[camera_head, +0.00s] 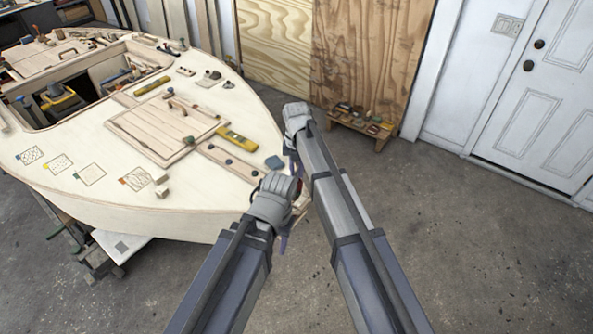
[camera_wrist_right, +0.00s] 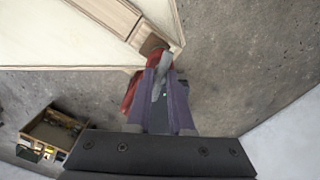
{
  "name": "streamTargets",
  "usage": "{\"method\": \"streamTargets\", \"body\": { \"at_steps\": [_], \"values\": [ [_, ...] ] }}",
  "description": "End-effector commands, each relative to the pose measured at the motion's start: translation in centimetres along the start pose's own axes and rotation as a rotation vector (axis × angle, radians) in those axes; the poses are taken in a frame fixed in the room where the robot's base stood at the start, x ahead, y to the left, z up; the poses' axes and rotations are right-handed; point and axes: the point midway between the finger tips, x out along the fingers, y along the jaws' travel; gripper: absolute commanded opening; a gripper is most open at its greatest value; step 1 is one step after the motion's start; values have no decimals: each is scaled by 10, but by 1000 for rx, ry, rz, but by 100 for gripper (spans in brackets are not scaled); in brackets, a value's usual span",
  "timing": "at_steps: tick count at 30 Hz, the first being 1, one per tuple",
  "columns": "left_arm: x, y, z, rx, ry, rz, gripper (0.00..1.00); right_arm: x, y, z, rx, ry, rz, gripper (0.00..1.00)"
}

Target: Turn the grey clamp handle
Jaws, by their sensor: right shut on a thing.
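In the right wrist view, my right gripper (camera_wrist_right: 160,88) is shut on the grey clamp handle (camera_wrist_right: 161,72), which shows between its two purple fingers. The red clamp body (camera_wrist_right: 131,93) shows beside and behind the fingers, at the wooden tip of the hull (camera_wrist_right: 152,42). In the head view my right gripper (camera_head: 291,160) is at the bow and is partly hidden by my arms. The clamp is mostly hidden there. My left gripper (camera_head: 284,242) shows only as a small purple part below its wrist, and its jaws cannot be made out.
A low wooden rack (camera_head: 360,124) stands by the plywood sheets. The concrete floor to the right is clear, up to a white door (camera_head: 540,100).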

Motion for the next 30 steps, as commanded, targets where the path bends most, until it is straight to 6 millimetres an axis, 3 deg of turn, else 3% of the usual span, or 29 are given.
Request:
{"method": "streamTargets", "body": {
  "at_steps": [21, 22, 30],
  "values": [
    [1, 0, 0, 0, 0, 0, 50, 1, 0, 0, -62, 0, 0, 0],
    [1, 0, 0, 0, 0, 0, 50, 1, 0, 0, -62, 0, 0, 23],
    [0, 0, 0, 0, 0, 0, 50, 0, 0, 0, -62, 0, 0, 53]
  ]
}}
